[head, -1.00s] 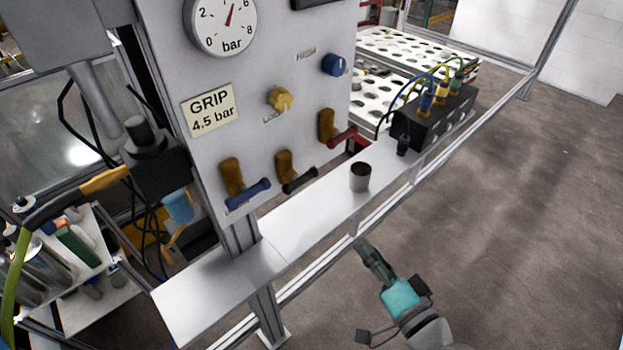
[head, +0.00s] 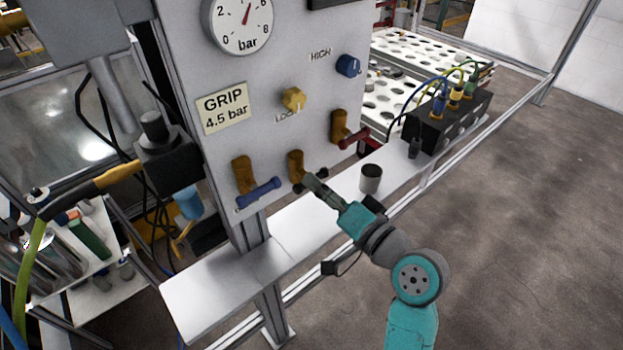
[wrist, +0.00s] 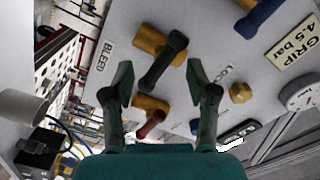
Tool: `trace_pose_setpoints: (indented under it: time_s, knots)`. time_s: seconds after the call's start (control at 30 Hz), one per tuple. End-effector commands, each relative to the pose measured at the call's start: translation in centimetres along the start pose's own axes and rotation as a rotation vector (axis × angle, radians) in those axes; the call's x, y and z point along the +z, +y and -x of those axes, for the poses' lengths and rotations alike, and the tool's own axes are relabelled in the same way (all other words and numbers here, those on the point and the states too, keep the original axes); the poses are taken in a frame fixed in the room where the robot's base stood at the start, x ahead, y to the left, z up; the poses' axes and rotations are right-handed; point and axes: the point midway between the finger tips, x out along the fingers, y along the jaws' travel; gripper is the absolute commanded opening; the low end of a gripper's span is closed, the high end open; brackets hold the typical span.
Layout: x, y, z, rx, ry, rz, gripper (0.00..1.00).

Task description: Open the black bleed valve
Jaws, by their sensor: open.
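The black bleed valve is the middle of three on the panel, with a brass body (head: 295,166) and a black lever handle (wrist: 164,62). In the wrist view the handle slants between my two finger lines, close to the fingertips, and a BLEED label (wrist: 101,55) is beside it. My gripper (head: 312,182) is in front of this valve in the head view and hides most of the handle. In the wrist view my gripper (wrist: 158,82) is open, its fingers apart on either side of the handle. I cannot tell whether a finger touches it.
A blue-handled valve (head: 258,193) is to the left and a red-handled valve (head: 354,138) to the right. A grey cup (head: 371,178) stands on the shelf (head: 215,285) below. A black block with hoses (head: 447,122) is farther right. Yellow (head: 293,99) and blue (head: 348,65) knobs are above.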

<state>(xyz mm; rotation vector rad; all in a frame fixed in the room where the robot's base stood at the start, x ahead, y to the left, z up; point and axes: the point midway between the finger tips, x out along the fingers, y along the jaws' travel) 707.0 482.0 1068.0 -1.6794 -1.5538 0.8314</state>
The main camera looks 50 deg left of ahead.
Motion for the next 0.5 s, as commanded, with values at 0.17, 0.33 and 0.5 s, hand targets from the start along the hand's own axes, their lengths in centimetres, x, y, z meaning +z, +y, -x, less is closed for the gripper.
trace_pose_setpoints:
  time_s: [0.17,0.33,0.5]
  knots:
    - [0.0,0.0,-2.1,0.0,-0.001,0.0,0.58]
    - [0.0,0.0,-3.0,0.0,0.0,0.001,0.58]
    - [0.0,0.0,-3.0,0.0,0.0,0.001,0.58]
